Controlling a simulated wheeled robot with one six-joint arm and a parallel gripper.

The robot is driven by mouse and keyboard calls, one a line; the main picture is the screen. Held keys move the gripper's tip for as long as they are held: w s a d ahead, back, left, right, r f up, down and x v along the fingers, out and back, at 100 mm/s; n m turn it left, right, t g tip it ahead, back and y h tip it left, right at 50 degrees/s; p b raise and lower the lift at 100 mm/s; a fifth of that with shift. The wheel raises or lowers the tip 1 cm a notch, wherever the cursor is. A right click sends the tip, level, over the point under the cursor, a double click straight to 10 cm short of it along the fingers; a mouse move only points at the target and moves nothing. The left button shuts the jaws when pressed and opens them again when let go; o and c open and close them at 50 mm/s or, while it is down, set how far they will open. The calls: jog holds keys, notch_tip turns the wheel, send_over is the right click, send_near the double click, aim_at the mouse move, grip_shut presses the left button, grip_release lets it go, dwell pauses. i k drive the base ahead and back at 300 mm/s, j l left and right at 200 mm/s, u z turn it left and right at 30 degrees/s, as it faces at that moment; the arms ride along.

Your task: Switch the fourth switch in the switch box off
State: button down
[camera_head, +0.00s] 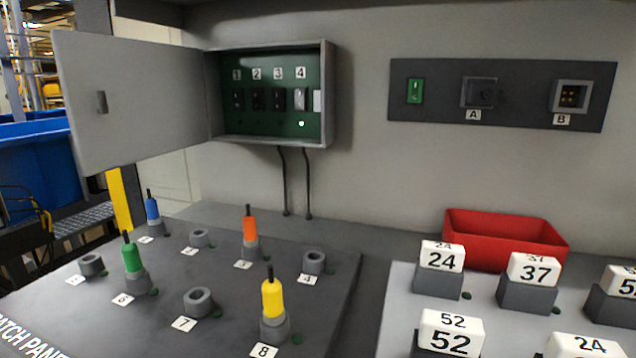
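The switch box (330,95) is mounted on the grey wall in the upper left middle. Its door (140,95) stands open to the left. Inside is a green panel with switches labelled 1 to 4 from left to right. The fourth switch (300,99) is under label 4 and looks lighter grey than the three dark ones beside it. A small lamp (301,124) below it glows white, while the lamps under the other switches look dark. A pale plate (317,100) is right of the fourth switch. My gripper is not in view.
A patch panel (215,265) with blue, green, orange and yellow plugs stands below the box. A red bin (505,238) and numbered blocks (441,258) are at right. A dark wall panel (440,92) holds a green switch and sockets A and B. Space before the box looks clear.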

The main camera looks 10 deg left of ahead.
aim_at(299, 94)
jog(key=j+z, duration=0.1)
jog(key=j, duration=0.45)
jog(key=j+z, duration=0.15)
jog(key=j, duration=0.35)
jog(key=j+z, duration=0.1)
jog(key=j, duration=0.45)
jog(key=k+j+z, duration=0.15)
jog(key=j, duration=0.35)
jog(key=j+z, duration=0.1)
jog(key=j, duration=0.4)
jog(key=k+j+z, duration=0.15)
jog(key=j, duration=0.35)
jog(key=k+j+z, duration=0.1)
jog(key=j, duration=0.4)
jog(key=z, duration=0.15)
